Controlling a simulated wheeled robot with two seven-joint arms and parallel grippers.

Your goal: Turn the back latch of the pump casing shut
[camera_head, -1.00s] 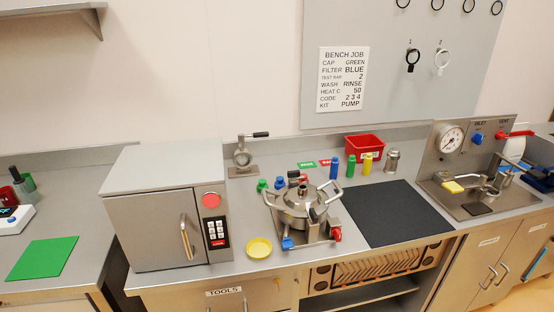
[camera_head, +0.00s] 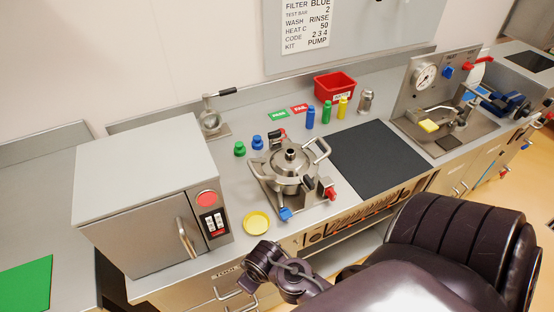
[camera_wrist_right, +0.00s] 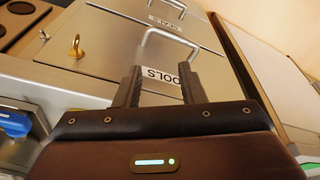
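The pump casing (camera_head: 287,180), a round steel vessel with looped handles and a centre spout, stands on a steel base on the bench in the head view. My left gripper is not in view.
A steel oven (camera_head: 155,200) stands left of the casing, with a yellow dish (camera_head: 256,222) between. Blue and green caps, coloured bottles and a red bin (camera_head: 335,86) lie behind. A black mat (camera_head: 375,158) is right. A TOOLS drawer (camera_wrist_right: 95,50) fronts the bench.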

